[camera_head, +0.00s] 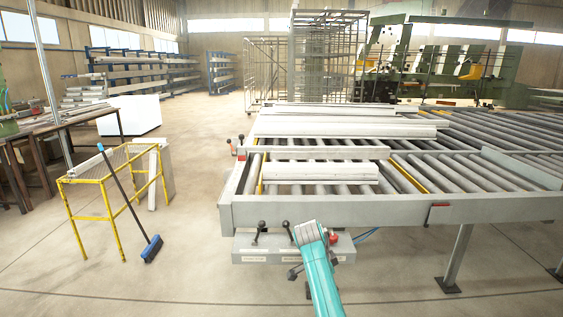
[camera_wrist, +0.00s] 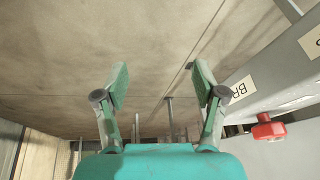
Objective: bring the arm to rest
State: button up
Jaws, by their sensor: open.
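My gripper (camera_wrist: 160,78) is open and empty in the wrist view, its two green-padded fingers spread apart with bare floor beyond them. In the head view my teal arm reaches up from the bottom edge to the front of the roller bench (camera_head: 400,212); the fingers cannot be made out there. A grey panel (camera_head: 247,246) with black levers sits below the bench's front edge, beside my arm. In the wrist view a red knob (camera_wrist: 268,130) and a grey part with a white label (camera_wrist: 241,88) lie just right of my gripper.
Pale profiles (camera_head: 320,171) lie on the bench rollers. A yellow frame (camera_head: 108,205) with a blue broom (camera_head: 152,248) leaning on it stands to the left. The floor (camera_head: 195,270) between the frame and the bench is clear. A bench leg (camera_head: 457,260) stands at the right.

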jog(key=s+d+f+n+t, duration=0.1)
jog(key=s+f, duration=0.3)
jog(key=f, duration=0.3)
jog(key=s+f+n+t+y, duration=0.1)
jog(key=s+f+n, duration=0.1)
jog(key=s+f, duration=0.35)
jog(key=s+d+f+n+t, duration=0.1)
jog(key=s+f, duration=0.1)
jog(key=f, duration=0.6)
jog(key=s+d+f+n+t+y, duration=0.15)
jog(key=s+f, duration=0.25)
jog(key=s, duration=0.6)
jog(key=s+f+n+t, duration=0.2)
jog(key=s+f+n, duration=0.15)
jog(key=s, duration=0.75)
jog(key=s+r+n+t+y, duration=0.15)
jog(key=s+r, duration=0.25)
jog(key=s, duration=0.6)
jog(key=s+r+n+t, duration=0.15)
jog(key=s+r, duration=0.25)
jog(key=s, duration=0.6)
jog(key=s+r+n+t, duration=0.1)
jog(key=s+r, duration=0.6)
jog(key=r, duration=0.3)
jog(key=s+r+n+t, duration=0.2)
jog(key=s+r, duration=0.4)
jog(key=r, duration=0.5)
jog(key=shift+s+r, duration=0.2)
jog(key=shift+s, duration=0.15)
